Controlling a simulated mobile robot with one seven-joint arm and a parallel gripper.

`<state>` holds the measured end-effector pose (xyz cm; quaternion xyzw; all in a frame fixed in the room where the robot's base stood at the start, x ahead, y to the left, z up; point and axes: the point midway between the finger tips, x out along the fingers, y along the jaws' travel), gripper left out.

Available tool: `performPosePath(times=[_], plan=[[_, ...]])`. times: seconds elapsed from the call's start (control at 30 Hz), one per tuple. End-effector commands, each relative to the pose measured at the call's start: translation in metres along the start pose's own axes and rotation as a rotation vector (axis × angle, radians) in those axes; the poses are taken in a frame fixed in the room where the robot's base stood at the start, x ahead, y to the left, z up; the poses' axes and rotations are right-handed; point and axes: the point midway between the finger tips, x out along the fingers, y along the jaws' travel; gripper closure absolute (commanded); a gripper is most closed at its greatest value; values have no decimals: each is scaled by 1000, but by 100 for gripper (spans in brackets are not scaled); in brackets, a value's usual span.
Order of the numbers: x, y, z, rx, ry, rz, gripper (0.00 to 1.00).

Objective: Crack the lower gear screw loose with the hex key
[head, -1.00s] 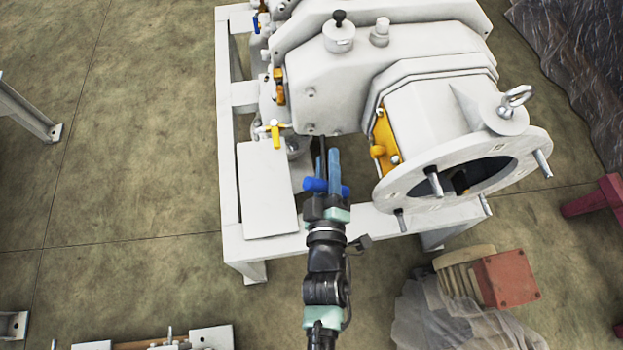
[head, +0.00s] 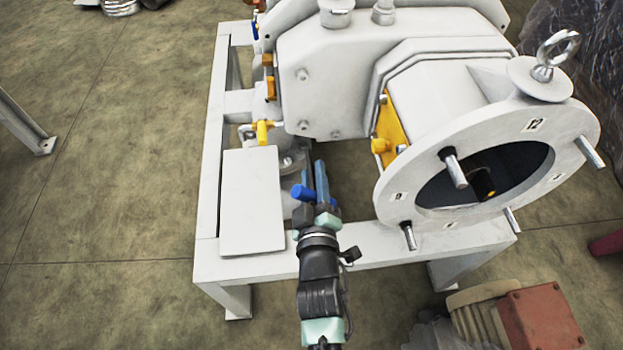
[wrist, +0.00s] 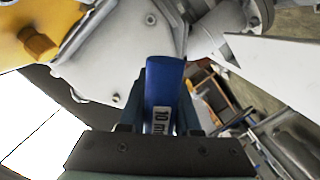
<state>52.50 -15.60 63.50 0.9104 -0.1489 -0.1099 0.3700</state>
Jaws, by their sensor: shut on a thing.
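My gripper (head: 316,172) is shut on the blue handle of the hex key (head: 303,193). In the wrist view the handle (wrist: 165,85) stands between the fingers and bears a "10 m…" label. The key's tip is hidden, so I cannot tell whether it touches a screw. The gripper is below the front of the grey gear housing (head: 335,85). Screw heads show on that housing, one low on its left side (head: 303,125) and another near its lower edge (head: 335,134). I cannot tell which is the lower gear screw.
The round flange (head: 395,215) with protruding studs is close on the right. A yellow valve handle (head: 262,132) and a flat plate (head: 252,205) are on the left. The frame's front beam (head: 245,260) lies beneath my arm. A red-ended motor (head: 540,320) lies at lower right.

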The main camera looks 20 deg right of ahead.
Motion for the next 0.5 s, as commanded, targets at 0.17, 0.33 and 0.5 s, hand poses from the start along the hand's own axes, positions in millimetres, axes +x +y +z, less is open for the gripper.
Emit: performPosePath(times=[0.17, 0.33, 0.5], plan=[[0, 1, -1, 0, 2, 1, 100], [2, 0, -1, 0, 3, 1, 100], [13, 0, -2, -1, 5, 2, 100]])
